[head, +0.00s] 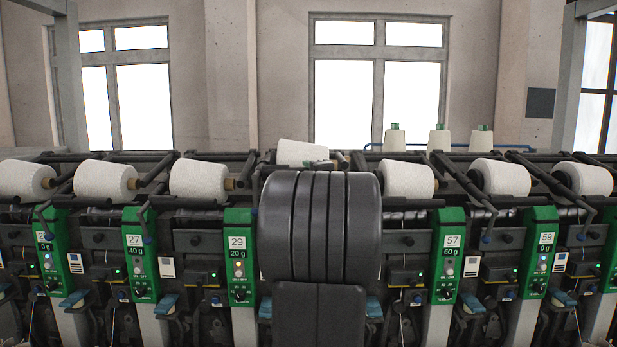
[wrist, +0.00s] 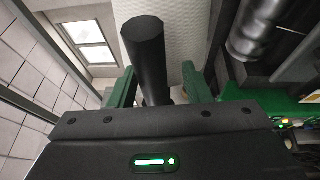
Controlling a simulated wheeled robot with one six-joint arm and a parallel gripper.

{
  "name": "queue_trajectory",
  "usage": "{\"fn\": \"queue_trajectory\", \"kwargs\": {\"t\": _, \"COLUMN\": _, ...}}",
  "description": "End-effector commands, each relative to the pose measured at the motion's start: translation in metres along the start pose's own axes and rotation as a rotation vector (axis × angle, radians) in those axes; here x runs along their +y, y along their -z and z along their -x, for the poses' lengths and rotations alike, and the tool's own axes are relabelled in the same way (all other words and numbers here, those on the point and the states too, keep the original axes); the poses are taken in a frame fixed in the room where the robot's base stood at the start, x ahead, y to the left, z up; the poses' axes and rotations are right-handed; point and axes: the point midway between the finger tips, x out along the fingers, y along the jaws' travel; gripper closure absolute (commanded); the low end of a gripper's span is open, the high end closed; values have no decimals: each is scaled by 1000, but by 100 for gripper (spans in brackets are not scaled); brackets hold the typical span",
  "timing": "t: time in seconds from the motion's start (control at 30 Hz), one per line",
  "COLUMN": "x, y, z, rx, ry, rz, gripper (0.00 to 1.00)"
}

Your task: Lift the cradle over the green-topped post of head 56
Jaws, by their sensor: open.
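In the wrist view my gripper (wrist: 158,88) is open, with one green finger on each side of a black round bar (wrist: 146,48). The bar, which looks like the cradle's handle, stands between the fingers; I cannot tell whether they touch it. A white yarn cone (wrist: 182,30) is just behind it. Head 56's label and the green-topped post cannot be made out.
Green panels marked 29 (head: 238,258) and 57 (head: 448,257) flank my arm. White cones lie in cradles along the row, such as one (head: 408,179) right of the arm. Several cones (head: 438,140) stand behind the machine. A dark roller (wrist: 258,30) is at upper right in the wrist view.

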Motion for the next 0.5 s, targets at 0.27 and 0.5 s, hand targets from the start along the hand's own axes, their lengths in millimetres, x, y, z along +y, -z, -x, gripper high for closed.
{"fn": "queue_trajectory", "kwargs": {"t": 0.27, "x": -2, "y": -1, "z": 51, "rx": -3, "ry": -2, "rz": 2, "gripper": 56}}
{"fn": "queue_trajectory", "kwargs": {"t": 0.5, "x": -2, "y": -1, "z": 102, "rx": -3, "ry": -1, "rz": 1, "gripper": 56}}
